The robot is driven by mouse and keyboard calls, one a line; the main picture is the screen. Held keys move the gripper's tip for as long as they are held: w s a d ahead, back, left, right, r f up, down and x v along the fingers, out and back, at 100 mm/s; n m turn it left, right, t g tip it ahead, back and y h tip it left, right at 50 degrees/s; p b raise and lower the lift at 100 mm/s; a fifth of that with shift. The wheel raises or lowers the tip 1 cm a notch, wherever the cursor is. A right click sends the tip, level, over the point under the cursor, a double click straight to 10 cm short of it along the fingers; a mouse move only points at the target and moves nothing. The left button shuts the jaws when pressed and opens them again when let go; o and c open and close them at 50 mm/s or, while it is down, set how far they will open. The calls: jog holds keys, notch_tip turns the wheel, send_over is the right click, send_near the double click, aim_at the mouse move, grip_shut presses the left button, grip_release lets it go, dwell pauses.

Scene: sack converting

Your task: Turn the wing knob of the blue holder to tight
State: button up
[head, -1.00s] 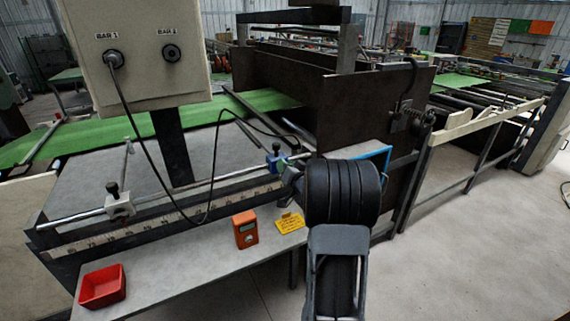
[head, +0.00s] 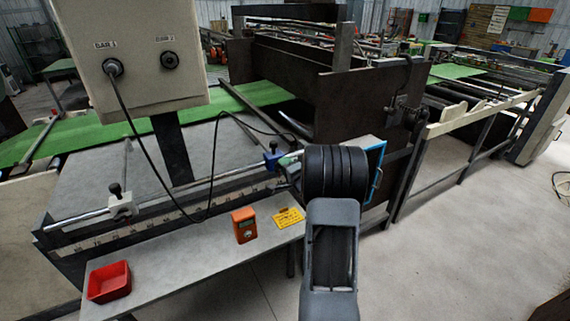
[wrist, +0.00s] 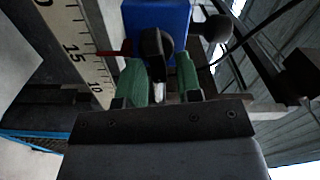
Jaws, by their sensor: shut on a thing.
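The blue holder (head: 271,158) sits on the rail beside the dark machine frame in the head view. In the wrist view the blue holder (wrist: 160,18) is at the top, with its black wing knob (wrist: 151,45) in front. My gripper (wrist: 160,75) has green finger pads, one on each side of the knob's lower part, and is shut on the knob. The pads hide part of the knob, and I cannot tell how tight it is. In the head view my arm's dark links hide most of the gripper.
A white holder (head: 121,202) with a black knob stands further left on the rail. A ruler scale (wrist: 72,45) runs beside the blue holder. A red tray (head: 108,283), an orange device (head: 244,225) and a yellow tag (head: 288,218) lie on the front shelf. A black cable hangs from the control box (head: 140,65).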

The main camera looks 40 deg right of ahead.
jog(key=shift+f+m+p, duration=0.15)
jog(key=shift+m+p, duration=0.2)
jog(key=shift+m, duration=0.65)
jog(key=o, duration=0.6)
jog(key=shift+d, duration=0.1)
jog(key=shift+s, duration=0.1)
jog(key=s, duration=0.4)
jog(key=s+a+b, duration=0.1)
jog(key=s, duration=0.4)
jog(key=s+a+b, duration=0.1)
jog(key=s, duration=0.3)
jog(key=shift+s, duration=0.3)
